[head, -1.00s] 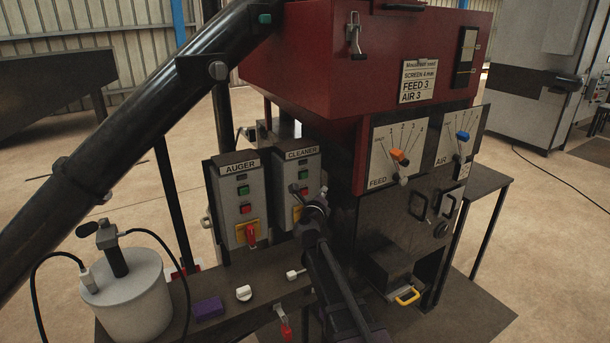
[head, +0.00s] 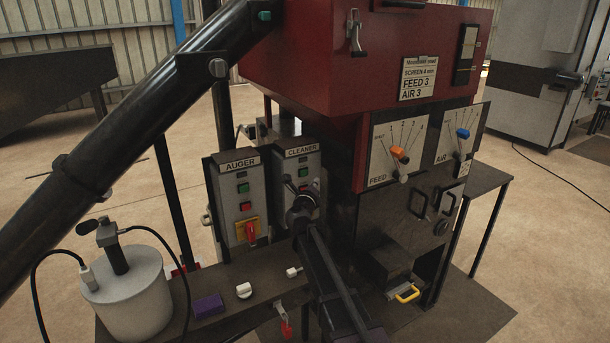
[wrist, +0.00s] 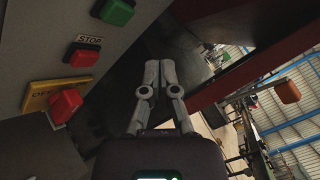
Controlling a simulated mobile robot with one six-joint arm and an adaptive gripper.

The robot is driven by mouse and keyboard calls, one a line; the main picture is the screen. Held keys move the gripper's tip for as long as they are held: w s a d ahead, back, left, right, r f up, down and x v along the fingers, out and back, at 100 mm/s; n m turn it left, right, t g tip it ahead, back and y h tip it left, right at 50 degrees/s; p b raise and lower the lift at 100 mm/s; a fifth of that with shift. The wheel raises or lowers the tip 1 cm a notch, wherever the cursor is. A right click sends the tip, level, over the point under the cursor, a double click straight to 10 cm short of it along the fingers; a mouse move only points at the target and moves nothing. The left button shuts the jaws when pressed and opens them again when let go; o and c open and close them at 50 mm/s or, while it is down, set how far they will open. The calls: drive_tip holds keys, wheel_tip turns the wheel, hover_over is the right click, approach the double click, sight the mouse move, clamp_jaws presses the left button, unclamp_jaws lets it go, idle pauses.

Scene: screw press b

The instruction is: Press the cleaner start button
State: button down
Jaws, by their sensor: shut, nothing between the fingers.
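The cleaner box (head: 311,161) is a grey panel under a CLEANER label, right of the auger box. My gripper (head: 289,182) is in front of its lower part and hides most of its buttons. In the wrist view, a green button (wrist: 117,12) sits at the top of a grey panel. Below it are a red button (wrist: 83,57) marked STOP and a red knob (wrist: 66,105) on a yellow plate. My gripper's fingers (wrist: 160,66) are shut and empty, to the right of the green button and apart from it in the picture.
The auger box (head: 235,195) has similar green and red buttons close to the left. A red hopper (head: 330,70) overhangs behind and to the right. The bench below holds a white pot (head: 130,295), a purple block (head: 207,305) and white knobs. A thick dark tube slants across the left.

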sight(308, 172)
drive_tip(key=shift+w+a, duration=0.6)
drive_tip(key=shift+w, duration=0.2)
drive_tip(key=shift+w+a, duration=0.55)
drive_tip(key=shift+w, duration=0.25)
drive_tip(key=shift+w+a, duration=0.5)
drive_tip(key=shift+w, duration=0.25)
idle(1.5)
drive_tip(key=shift+s+d, duration=0.1)
drive_tip(key=shift+s, duration=0.1)
drive_tip(key=shift+s+d, duration=0.4)
drive_tip(key=shift+s, duration=0.15)
idle(0.6)
drive_tip(key=shift+s+d, duration=0.75)
drive_tip(key=shift+s, duration=0.3)
drive_tip(key=shift+s+d, duration=0.7)
drive_tip(key=shift+s, duration=0.3)
